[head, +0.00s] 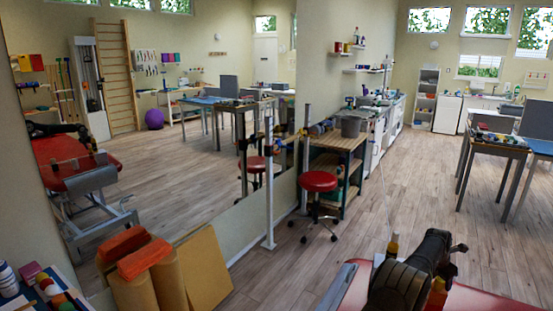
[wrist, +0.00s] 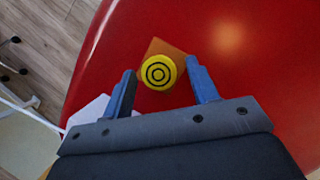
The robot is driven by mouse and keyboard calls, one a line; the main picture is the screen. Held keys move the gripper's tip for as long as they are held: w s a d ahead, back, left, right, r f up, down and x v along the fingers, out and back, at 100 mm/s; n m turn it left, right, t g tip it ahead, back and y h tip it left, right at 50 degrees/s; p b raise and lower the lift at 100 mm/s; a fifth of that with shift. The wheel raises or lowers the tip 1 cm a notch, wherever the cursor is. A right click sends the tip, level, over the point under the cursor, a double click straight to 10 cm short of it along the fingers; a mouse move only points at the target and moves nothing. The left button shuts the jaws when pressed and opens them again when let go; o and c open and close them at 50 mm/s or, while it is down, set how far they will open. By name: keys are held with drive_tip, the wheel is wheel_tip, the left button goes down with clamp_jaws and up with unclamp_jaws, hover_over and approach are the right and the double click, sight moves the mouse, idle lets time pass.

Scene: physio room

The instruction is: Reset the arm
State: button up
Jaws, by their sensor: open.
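My gripper (wrist: 160,68) is open in the wrist view, its two blue fingers spread apart over a red padded surface (wrist: 245,50). Between the fingertips shows a round yellow top with black rings (wrist: 158,72). Under or behind it is a brown-orange square piece (wrist: 178,52). I cannot tell whether the fingers touch either one; gaps show at both sides. In the head view my dark arm stands over the red surface (head: 480,300) at the bottom right. The fingertips are not clear there.
A small amber object (head: 392,246) and an orange one (head: 437,293) show by my arm. A pale piece (wrist: 90,112) lies beside the left finger. A large mirror fills the left wall. A red stool (head: 319,181) and wooden shelf unit (head: 337,160) stand beyond; open floor lies right.

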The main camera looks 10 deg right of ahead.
drive_tip(key=r, duration=0.3)
drive_tip(key=shift+s+d+r, duration=0.2)
drive_tip(key=shift+s+r, duration=0.15)
drive_tip(key=s+r, duration=1.1)
drive_tip(key=r, duration=0.1)
drive_tip(key=s+a+r+n, duration=0.1)
drive_tip(key=s+a, duration=0.1)
drive_tip(key=a, duration=2)
drive_tip(key=shift+s+a+r, duration=0.2)
drive_tip(key=shift+s+a, duration=0.1)
drive_tip(key=shift+a, duration=0.05)
drive_tip(key=shift+d, duration=0.1)
drive_tip(key=w+d, duration=0.3)
drive_tip(key=d, duration=1.3)
drive_tip(key=shift+d+f+m, duration=0.3)
drive_tip(key=shift+m, duration=0.1)
drive_tip(key=shift+a, duration=0.1)
